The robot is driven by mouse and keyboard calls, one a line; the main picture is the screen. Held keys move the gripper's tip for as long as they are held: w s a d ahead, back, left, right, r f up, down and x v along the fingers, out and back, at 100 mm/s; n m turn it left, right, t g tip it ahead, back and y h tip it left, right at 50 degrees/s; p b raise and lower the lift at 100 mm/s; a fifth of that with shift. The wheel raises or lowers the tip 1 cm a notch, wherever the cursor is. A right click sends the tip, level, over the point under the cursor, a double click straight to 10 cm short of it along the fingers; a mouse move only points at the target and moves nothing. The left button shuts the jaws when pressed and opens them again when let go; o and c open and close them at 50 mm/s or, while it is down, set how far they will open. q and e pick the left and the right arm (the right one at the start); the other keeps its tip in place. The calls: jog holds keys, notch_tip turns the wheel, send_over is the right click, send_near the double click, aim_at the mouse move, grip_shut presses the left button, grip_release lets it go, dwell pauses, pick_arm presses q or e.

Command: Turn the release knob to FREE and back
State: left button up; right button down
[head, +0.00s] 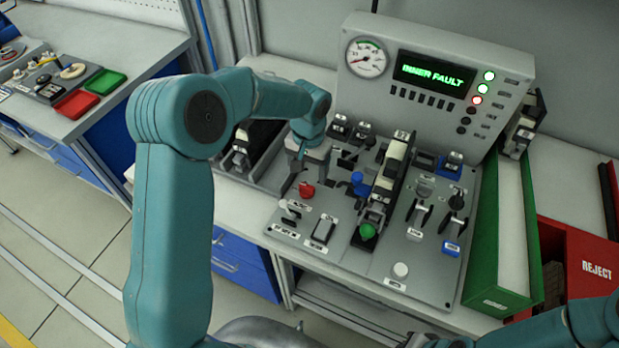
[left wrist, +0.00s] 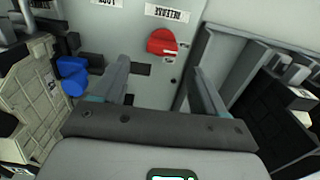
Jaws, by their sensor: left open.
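The red release knob (head: 307,191) stands on the grey control panel (head: 340,262), below my left gripper in the picture. In the left wrist view the red knob (left wrist: 162,42) sits beside an upside-down RELEASE label (left wrist: 168,13). My left gripper (head: 303,163) is over the panel, pointing down. Its two fingers (left wrist: 160,68) are apart with nothing between them, and the knob shows beyond their tips. I see no contact. My right arm enters at the bottom right of the head view; its gripper is at most a dark part at the bottom edge, with its jaws unclear.
A console with a gauge (head: 366,57) and a display (head: 434,73) reading INNER FAULT stands behind the panel. A blue knob (head: 358,181), a green knob (head: 368,231) and several switches crowd near. A green bin (head: 489,262) and a red REJECT bin (head: 581,268) stand right.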

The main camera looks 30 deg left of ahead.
aim_at(307, 185)
pick_arm(q)
notch_tip(307, 185, down, 6)
jog(key=shift+r+p, duration=0.15)
jog(key=shift+p, duration=0.2)
jog(key=shift+s+a+r, duration=0.1)
jog(key=shift+s+a, duration=0.05)
jog(key=shift+s, duration=0.1)
jog(key=shift+w, duration=0.15)
jog(key=c, duration=1)
